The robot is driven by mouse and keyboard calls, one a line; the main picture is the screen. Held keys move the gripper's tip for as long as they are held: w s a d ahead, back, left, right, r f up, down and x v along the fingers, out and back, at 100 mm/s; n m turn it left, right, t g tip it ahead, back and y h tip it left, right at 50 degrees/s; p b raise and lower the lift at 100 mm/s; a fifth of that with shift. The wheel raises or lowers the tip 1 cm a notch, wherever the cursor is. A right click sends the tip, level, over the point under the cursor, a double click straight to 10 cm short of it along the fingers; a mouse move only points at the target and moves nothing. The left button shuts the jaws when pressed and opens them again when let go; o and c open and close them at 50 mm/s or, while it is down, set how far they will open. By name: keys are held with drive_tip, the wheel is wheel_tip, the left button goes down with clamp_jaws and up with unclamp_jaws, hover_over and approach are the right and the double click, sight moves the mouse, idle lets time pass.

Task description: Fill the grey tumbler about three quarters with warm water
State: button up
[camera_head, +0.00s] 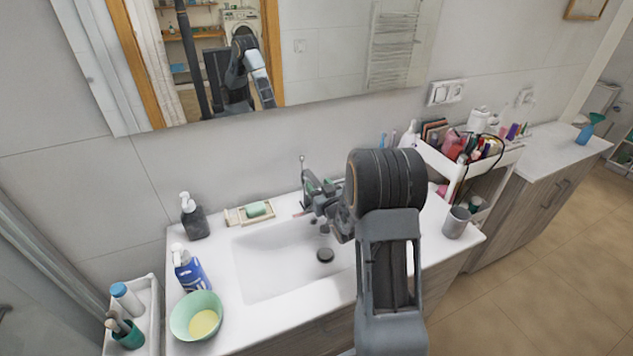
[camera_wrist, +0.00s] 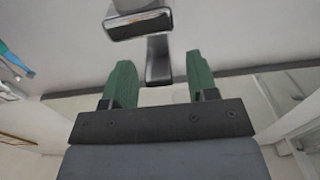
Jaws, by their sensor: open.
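The grey tumbler (camera_head: 456,222) stands upright on the right end of the washbasin counter, right of my arm; its inside is too small to judge. The basin (camera_head: 275,265) is white with a dark round drain, and no water shows in its visible part. My gripper (camera_head: 318,186) is at the tap behind the basin and hides much of it in the head view. In the wrist view, my gripper's green fingers (camera_wrist: 160,72) are open and spread. The chrome tap (camera_wrist: 158,58) shows a narrow part between them; I cannot tell whether they touch it.
A white cart (camera_head: 462,170) full of cosmetics stands on the right. The mirror (camera_head: 330,60) hangs behind the tap.

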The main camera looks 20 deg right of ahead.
drive_tip(key=shift+w, duration=0.85)
drive_tip(key=shift+d, duration=0.1)
drive_tip(key=shift+c, duration=0.2)
clamp_jaws()
